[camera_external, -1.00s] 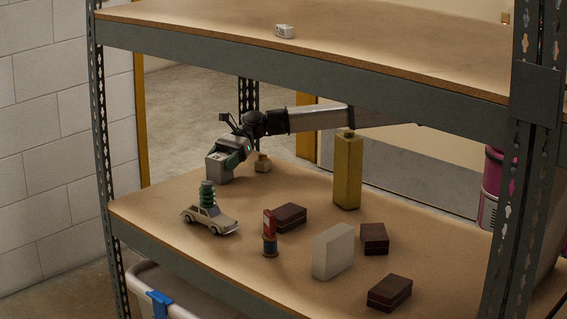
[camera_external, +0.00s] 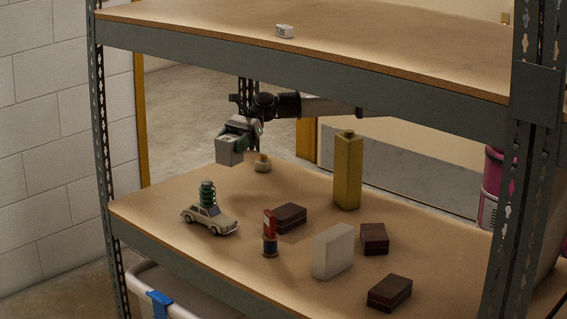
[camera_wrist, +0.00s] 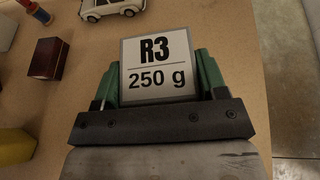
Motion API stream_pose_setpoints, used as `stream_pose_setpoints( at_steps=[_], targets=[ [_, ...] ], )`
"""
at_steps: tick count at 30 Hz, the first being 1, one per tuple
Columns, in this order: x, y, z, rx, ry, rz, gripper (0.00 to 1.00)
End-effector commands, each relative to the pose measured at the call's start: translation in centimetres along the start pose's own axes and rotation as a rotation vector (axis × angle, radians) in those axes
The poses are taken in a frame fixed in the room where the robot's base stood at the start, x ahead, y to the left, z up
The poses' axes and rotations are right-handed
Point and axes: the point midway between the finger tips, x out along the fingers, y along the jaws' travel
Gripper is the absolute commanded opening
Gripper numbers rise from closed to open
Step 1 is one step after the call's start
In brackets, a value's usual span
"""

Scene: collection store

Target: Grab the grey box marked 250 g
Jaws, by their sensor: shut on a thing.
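The grey box marked "R3 250 g" (camera_wrist: 158,72) is between the green fingers of my gripper (camera_wrist: 158,85) in the wrist view, with its label facing the camera. In the external view the grey box (camera_external: 229,151) hangs from my gripper (camera_external: 238,136), clear of the shelf board, above its far left part. My gripper is shut on the box.
A small tan-topped jar (camera_external: 262,163) stands just right of the box. A toy car (camera_external: 210,219), a yellow canister (camera_external: 347,172), a white block (camera_external: 333,252) and dark red boxes (camera_external: 374,239) stand on the board (camera_external: 165,243). The upper shelf (camera_external: 300,70) spans above.

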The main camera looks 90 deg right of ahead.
Motion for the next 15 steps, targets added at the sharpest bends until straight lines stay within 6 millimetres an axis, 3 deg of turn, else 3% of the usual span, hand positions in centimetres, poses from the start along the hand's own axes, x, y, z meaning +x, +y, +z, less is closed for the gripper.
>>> stream_pose_setpoints(
  at_steps=[1, 6, 15],
  targets=[
    [-0.2, 1.4, 0.7, -0.001, -0.001, 0.001, 0.35],
    [-0.3, 4.3, 2.6, -0.002, -0.001, 0.001, 0.35],
    [-0.3, 6.6, 4.2, 0.001, 0.0, -0.001, 0.35]
  ],
)
